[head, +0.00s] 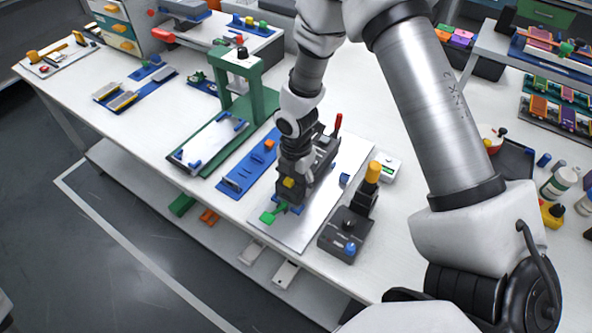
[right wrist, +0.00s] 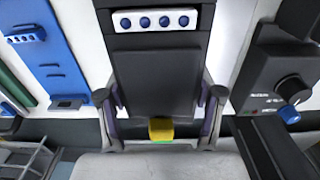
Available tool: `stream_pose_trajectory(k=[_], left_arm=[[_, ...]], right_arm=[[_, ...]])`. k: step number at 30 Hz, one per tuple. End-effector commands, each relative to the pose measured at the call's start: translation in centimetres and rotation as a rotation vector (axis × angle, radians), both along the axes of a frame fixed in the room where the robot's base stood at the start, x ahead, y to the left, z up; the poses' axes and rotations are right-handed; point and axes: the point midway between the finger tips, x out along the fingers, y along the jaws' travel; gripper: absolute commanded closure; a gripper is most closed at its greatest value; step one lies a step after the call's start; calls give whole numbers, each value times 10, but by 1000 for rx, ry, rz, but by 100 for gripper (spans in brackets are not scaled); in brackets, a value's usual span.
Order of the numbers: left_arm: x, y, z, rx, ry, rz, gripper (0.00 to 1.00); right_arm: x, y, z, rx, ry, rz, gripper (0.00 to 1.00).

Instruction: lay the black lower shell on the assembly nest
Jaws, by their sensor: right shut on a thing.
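The black lower shell (head: 322,162) is over the pale metal plate of what looks like the assembly nest (head: 355,148). My right gripper (head: 296,165) is above the plate, at the shell's left side, and partly covers it. In the right wrist view my right gripper (right wrist: 160,97) has one finger on each side of the dark shell (right wrist: 155,72) and is shut on it. A white strip with several blue dots (right wrist: 155,20) shows across the dark body. I cannot tell whether the shell touches the nest. My left gripper is not in view.
A blue board (head: 236,184) and a green press (head: 245,85) stand left of the nest. A dark control box with a blue knob (head: 346,235) stands close at its right front. A green clamp (head: 270,215) is at the plate's front left. The table's front edge is near.

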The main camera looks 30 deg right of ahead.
Motion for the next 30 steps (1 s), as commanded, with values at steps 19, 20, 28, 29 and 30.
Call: stream_pose_trajectory(k=[19, 20, 28, 29, 30], left_arm=[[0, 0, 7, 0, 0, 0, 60], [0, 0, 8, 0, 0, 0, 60], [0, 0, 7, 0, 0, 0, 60], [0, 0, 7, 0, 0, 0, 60], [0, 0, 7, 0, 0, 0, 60]], right_arm=[[0, 0, 2, 0, 0, 0, 70], [1, 0, 2, 0, -1, 0, 70], [1, 0, 0, -1, -1, 0, 70], [1, 0, 0, 0, -1, 0, 70], [1, 0, 0, 0, -1, 0, 70]])
